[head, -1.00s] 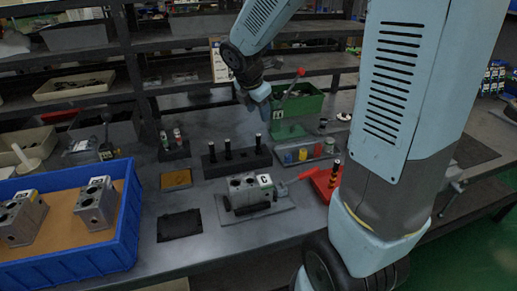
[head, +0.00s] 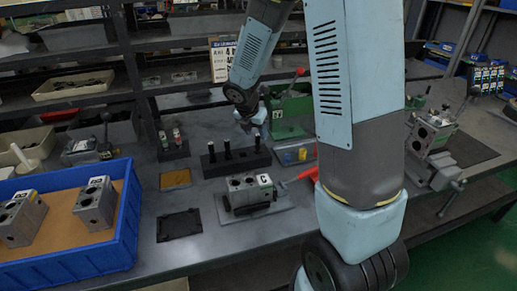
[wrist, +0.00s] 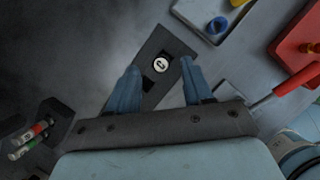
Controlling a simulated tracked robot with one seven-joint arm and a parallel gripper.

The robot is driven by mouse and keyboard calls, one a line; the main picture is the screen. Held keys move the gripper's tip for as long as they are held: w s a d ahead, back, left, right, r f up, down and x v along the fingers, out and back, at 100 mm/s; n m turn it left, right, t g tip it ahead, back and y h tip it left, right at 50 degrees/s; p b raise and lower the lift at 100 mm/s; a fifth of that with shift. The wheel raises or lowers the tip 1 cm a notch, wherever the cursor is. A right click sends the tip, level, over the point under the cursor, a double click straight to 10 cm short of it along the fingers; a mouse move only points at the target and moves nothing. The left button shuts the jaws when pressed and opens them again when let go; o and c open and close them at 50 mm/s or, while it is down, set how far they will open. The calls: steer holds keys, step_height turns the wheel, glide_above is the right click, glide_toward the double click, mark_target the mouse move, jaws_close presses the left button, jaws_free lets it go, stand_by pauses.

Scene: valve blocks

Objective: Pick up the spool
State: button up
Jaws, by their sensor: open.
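Three dark spools with pale tops, one of them the middle spool (head: 227,149), stand upright in a black rack (head: 236,164) on the bench in the head view. My gripper (head: 248,127) is above the right end of the rack, pointing down. In the wrist view, the open gripper (wrist: 158,76) has a blue finger on each side of the line to one spool's round white top (wrist: 160,65). The jaws are empty. My gripper body hides part of the rack (wrist: 167,45), so the other spools do not show there.
A valve block marked C (head: 248,192) sits in front of the rack. A small stand with capped vials (head: 172,150) is left. A blue crate (head: 70,262) holds two metal blocks. My arm covers the right side.

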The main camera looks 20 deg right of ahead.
mark_target(257, 135)
steer(key=shift+x, duration=2.75)
steer(key=shift+c, duration=0.3)
jaws_close()
